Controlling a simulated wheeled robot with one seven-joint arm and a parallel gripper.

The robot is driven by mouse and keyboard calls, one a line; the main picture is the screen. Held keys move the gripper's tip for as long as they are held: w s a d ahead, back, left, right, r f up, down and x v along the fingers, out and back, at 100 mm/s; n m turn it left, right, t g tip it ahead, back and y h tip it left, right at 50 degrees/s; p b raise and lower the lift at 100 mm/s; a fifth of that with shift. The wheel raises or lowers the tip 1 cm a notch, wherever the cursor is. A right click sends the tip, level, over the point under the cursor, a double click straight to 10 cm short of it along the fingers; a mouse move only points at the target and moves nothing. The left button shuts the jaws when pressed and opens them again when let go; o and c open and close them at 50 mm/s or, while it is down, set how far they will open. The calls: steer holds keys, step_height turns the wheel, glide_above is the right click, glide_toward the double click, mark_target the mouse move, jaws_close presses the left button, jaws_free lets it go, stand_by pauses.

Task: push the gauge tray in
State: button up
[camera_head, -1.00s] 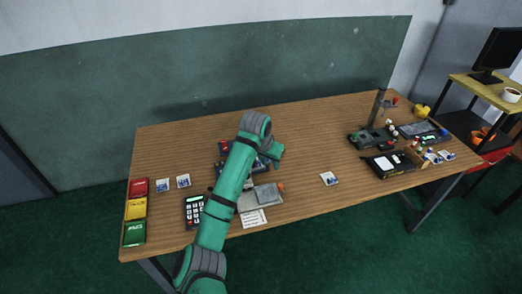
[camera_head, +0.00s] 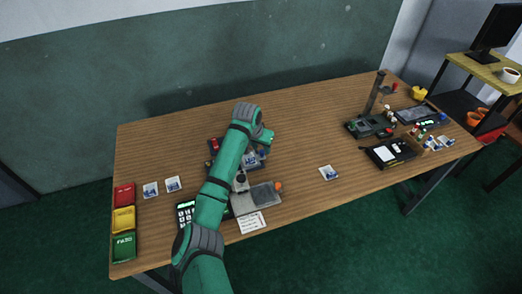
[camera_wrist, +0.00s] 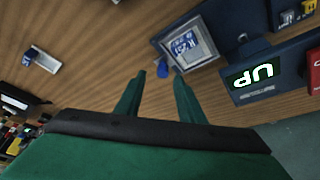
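The gauge tray (camera_wrist: 190,45) is a grey square frame with a pale printed label, sticking out from a dark blue unit (camera_wrist: 270,75) with a green display reading "UP". A blue knob (camera_wrist: 162,68) sits at the tray's near corner. My gripper (camera_wrist: 160,77) is open, its two green fingers apart and empty, with the knob just beyond and between the fingertips in the wrist view. Whether they touch is unclear. In the head view, my arm hides part of the unit; the tray (camera_head: 251,158) shows just right of it, and my fingertips are not clear.
Red, yellow and green boxes (camera_head: 123,220) line the table's left edge. A calculator (camera_head: 186,212), a grey block and a paper note (camera_head: 251,223) lie near the front. A small white card tray (camera_head: 328,172) lies right of them. Bare wood (camera_head: 300,130) separates the right-hand clutter.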

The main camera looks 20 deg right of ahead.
mark_target(262, 151)
steer(key=shift+x, duration=1.9)
steer(key=shift+w+a, duration=0.2)
steer(key=shift+c, duration=0.3)
